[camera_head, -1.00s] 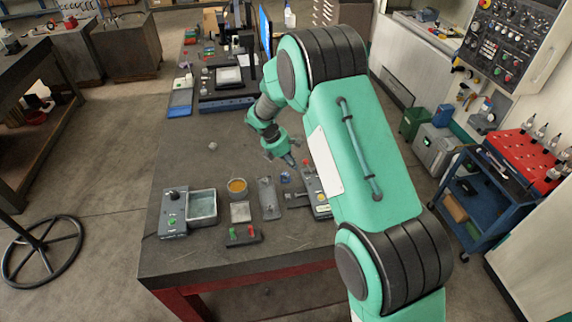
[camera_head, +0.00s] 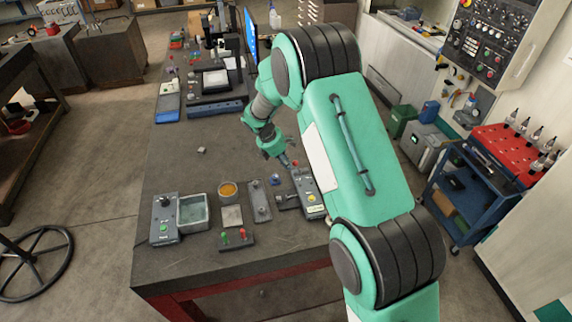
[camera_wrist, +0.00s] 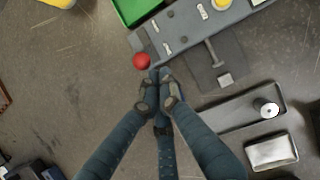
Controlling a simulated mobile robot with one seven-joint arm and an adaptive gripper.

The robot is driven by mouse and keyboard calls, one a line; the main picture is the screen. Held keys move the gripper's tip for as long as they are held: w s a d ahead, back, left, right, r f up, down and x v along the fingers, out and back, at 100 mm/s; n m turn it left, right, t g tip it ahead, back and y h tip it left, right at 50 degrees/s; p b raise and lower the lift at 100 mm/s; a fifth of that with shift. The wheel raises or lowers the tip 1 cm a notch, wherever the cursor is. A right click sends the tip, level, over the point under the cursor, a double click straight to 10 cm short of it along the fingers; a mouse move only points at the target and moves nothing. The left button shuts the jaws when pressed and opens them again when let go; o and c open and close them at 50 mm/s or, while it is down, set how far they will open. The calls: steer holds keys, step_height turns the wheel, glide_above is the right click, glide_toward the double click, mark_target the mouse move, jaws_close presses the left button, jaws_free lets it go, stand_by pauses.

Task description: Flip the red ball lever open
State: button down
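The red ball (camera_wrist: 142,61) shows in the wrist view beside the end of a long grey control box (camera_wrist: 200,25). A small red spot by the box in the head view, probably the same ball, shows next to my gripper (camera_head: 289,164). In the wrist view my gripper (camera_wrist: 159,76) has its fingertips together, just below and right of the ball. I see no clear gap between the tips and nothing held in them. Whether they touch the ball I cannot tell. The lever's arm under the ball is not visible.
A yellow button (camera_wrist: 221,3) is on the box, with a T-shaped handle (camera_wrist: 213,55) beside it. A green bin (camera_wrist: 137,8) lies beyond. A block with red and green knobs (camera_head: 234,238) and a grey tray (camera_head: 193,213) stand near the table's front. Bare tabletop lies left of my gripper.

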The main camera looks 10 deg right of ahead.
steer(key=shift+d+r+y+p, duration=0.3)
steer(key=shift+d+y+p, duration=0.15)
steer(key=shift+p, duration=0.3)
steer(key=shift+d+r+y+p, duration=0.35)
steer(key=shift+d+y+p, duration=0.45)
steer(key=shift+y+p, duration=0.15)
steer(key=shift+d+r+y+p, duration=0.35)
steer(key=shift+d+y+p, duration=0.45)
steer(key=shift+p, duration=0.2)
steer(key=shift+d+b, duration=0.7)
steer(key=shift+d, duration=1.45)
steer(key=shift+d+r, duration=0.1)
step_height(320, 180, up, 12)
steer(key=f, duration=0.1)
glide_above(296, 164)
steer(key=s+d, duration=0.1)
steer(key=d, duration=0.4)
steer(key=shift+s+a+r+b, duration=0.2)
steer(key=shift+a+r+b, duration=0.05)
steer(key=shift+b, duration=0.1)
